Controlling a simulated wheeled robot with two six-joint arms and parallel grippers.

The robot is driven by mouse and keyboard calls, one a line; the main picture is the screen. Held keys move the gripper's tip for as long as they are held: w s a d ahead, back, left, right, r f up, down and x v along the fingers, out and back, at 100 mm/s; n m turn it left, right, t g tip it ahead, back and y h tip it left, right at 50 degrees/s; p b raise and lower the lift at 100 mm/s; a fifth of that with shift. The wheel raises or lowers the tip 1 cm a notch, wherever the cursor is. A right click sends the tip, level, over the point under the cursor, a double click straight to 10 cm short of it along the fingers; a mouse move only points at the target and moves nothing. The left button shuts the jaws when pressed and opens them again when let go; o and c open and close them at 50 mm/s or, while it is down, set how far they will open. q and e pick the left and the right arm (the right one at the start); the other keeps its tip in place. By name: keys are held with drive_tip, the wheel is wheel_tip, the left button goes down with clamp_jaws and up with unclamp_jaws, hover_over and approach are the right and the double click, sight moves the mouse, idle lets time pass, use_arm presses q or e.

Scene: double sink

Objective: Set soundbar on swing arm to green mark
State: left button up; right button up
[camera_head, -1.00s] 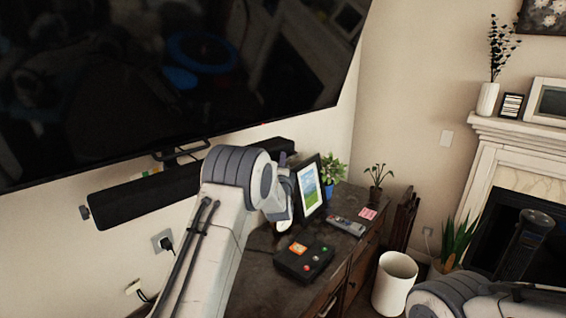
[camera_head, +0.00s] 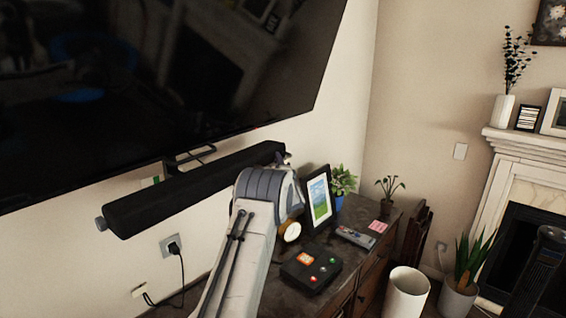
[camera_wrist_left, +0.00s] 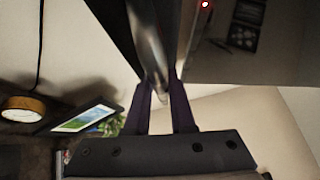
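The long black soundbar (camera_head: 190,190) hangs below the TV, its far right end higher in the picture, with a grey knob (camera_head: 100,223) at its near left end. A bracket (camera_head: 188,157) shows behind it under the TV; most of the swing arm is hidden. A small green mark (camera_head: 157,180) peeks out above the soundbar by the wall. My left gripper (camera_wrist_left: 161,85) has its two dark fingers close on either side of a metal rod (camera_wrist_left: 150,45), apparently at the soundbar's far end. In the head view its fingers are mostly hidden behind the wrist. My right gripper's fingers do not show.
The large TV (camera_head: 150,90) overhangs the soundbar. The dark cabinet (camera_head: 340,275) below holds a photo frame (camera_head: 319,199), a round clock (camera_head: 292,230), a button box (camera_head: 311,269), a remote (camera_head: 355,237) and plants. A white bin (camera_head: 406,292) stands to the right.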

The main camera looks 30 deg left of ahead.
use_arm(q)
drive_tip(key=shift+o, duration=1.2)
drive_tip(key=shift+f, duration=0.2)
drive_tip(key=shift+r, duration=0.1)
drive_tip(key=shift+d, duration=0.1)
drive_tip(key=shift+s+d+b, duration=0.2)
drive_tip(key=shift+b, duration=0.1)
drive_tip(key=b+v, duration=0.5)
drive_tip(key=v, duration=0.4)
drive_tip(key=shift+s+d, duration=0.2)
drive_tip(key=shift+s, duration=0.15)
